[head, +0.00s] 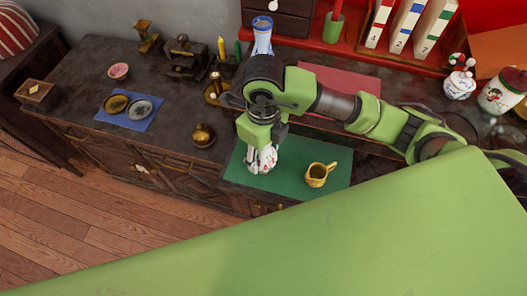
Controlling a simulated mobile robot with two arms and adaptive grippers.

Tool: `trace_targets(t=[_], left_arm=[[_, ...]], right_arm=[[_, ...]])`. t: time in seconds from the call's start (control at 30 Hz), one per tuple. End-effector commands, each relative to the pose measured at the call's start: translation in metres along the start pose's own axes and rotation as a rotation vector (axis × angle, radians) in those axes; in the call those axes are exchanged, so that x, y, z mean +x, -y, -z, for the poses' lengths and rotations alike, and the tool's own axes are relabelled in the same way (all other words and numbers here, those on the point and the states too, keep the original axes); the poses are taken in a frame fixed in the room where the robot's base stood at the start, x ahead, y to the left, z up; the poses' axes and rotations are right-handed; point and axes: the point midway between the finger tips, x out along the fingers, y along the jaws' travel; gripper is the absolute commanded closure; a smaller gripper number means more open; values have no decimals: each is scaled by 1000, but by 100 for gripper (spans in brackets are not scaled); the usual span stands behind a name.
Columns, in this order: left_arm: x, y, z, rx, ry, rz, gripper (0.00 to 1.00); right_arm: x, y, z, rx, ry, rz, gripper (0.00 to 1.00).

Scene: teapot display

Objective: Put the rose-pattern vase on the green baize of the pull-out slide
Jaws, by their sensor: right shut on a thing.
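The rose-pattern vase (263,161), white with red marks, is under my right gripper (262,142) in the head view. The gripper points down and is shut on the vase, hiding its upper part. The vase is over the left part of the green baize (290,181) of the pull-out slide; I cannot tell whether its base touches the baize. My left gripper is not in view.
A yellow jug (317,175) stands on the baize, right of the vase. A brass pot (202,135) and a brass candlestick (215,90) stand to the left. A blue-and-white vase (262,36) stands behind. Bare baize shows between the vase and the jug.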

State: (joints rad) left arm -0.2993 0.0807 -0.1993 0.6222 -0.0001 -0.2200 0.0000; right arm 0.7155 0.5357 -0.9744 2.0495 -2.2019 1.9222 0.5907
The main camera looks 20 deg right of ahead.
Motion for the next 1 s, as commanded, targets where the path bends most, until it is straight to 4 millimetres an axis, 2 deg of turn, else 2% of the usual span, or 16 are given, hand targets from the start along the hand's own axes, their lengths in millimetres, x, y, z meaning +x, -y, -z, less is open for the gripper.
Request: trace_targets(t=[0.03,0.07,0.1,0.43,0.57,0.67,0.8,1.0], left_arm=[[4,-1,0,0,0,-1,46],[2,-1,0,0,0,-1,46],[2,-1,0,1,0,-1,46],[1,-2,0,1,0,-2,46],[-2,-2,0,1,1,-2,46],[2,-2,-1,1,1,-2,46],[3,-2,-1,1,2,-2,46],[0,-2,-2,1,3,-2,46]], right_arm=[[3,0,0,0,1,1,82],[2,0,0,0,0,0,43],[1,0,0,0,0,0,34],[1,0,0,0,0,0,34],[-5,0,0,0,2,0,34],[-20,0,-1,-2,5,1,34],[-54,1,-2,-2,9,5,34],[-91,1,-1,-1,5,4,34]])
